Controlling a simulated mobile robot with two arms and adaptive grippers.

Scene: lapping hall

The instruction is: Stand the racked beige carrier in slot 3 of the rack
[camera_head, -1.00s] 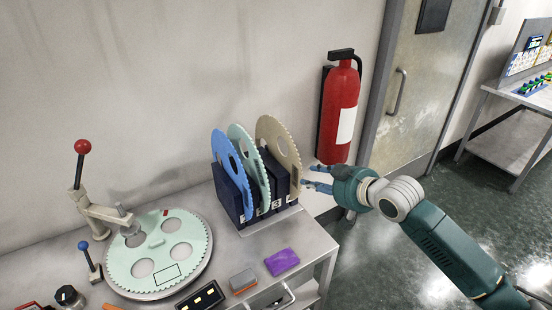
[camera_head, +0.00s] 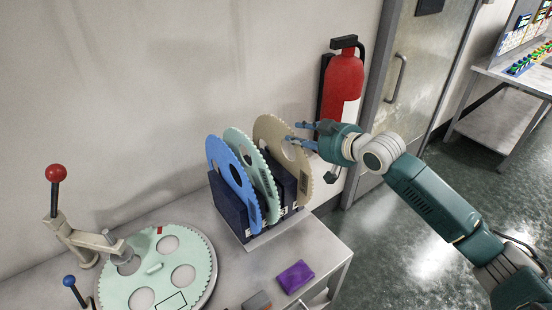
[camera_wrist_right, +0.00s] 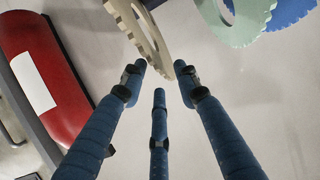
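The beige carrier (camera_head: 268,128) is a toothed disc with holes. It stands upright at the right end of the dark blue rack (camera_head: 230,213), and its lower part is hidden between the rack's blocks. My right gripper (camera_head: 291,132) is at the carrier's upper right rim with its fingers spread. In the wrist view the beige rim (camera_wrist_right: 140,30) reaches down between the open fingertips (camera_wrist_right: 160,70); contact cannot be told. The rack's slot numbers are too small to read surely. My left gripper is out of view.
A blue carrier (camera_head: 226,160) and a mint carrier (camera_head: 240,140) stand left of the beige one. A red fire extinguisher (camera_head: 343,85) hangs behind my right gripper. A lever-press station (camera_head: 205,250) and a purple block (camera_head: 295,277) are in front.

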